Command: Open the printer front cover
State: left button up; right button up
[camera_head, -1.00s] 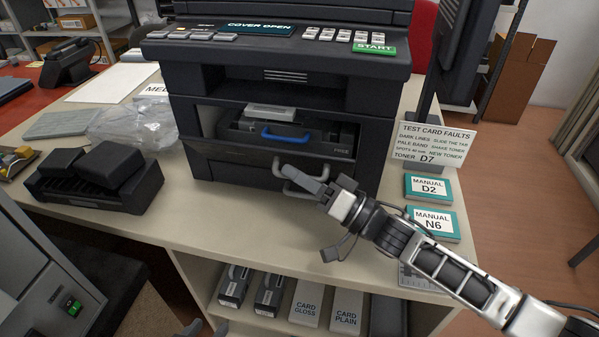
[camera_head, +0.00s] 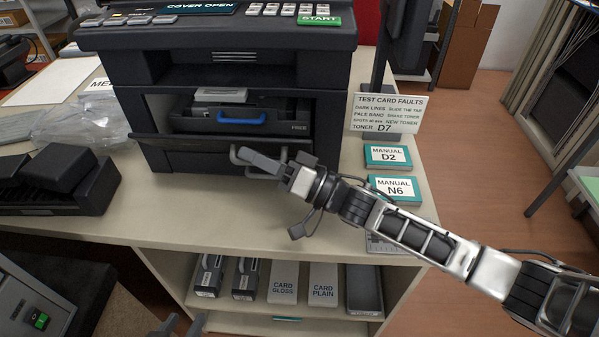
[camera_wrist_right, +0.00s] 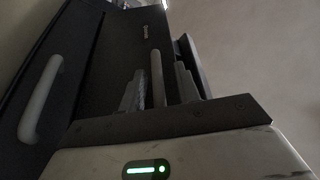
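The dark printer (camera_head: 220,60) stands on the table in the head view, its panel reading COVER OPEN. Its front cover (camera_head: 190,146) is tilted partly outward, with the bay above it showing. A grey handle (camera_head: 238,158) is on the cover; it also shows in the right wrist view (camera_wrist_right: 157,75). My right gripper (camera_head: 262,160) is at this handle. In the wrist view its two fingers stand on either side of the handle bar, with gaps visible. My left gripper (camera_head: 180,328) barely shows at the bottom edge, its tips apart and empty.
Inside the bay is a drawer with a blue handle (camera_head: 241,119). Manuals D2 (camera_head: 388,157) and N6 (camera_head: 395,189) lie right of the printer. A black cartridge holder (camera_head: 60,185) is at left. Shelf items, including card boxes (camera_head: 283,282), sit below the tabletop.

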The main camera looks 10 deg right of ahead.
jog(key=b+v, duration=0.1)
jog(key=v, duration=1.5)
jog(key=shift+b, duration=0.3)
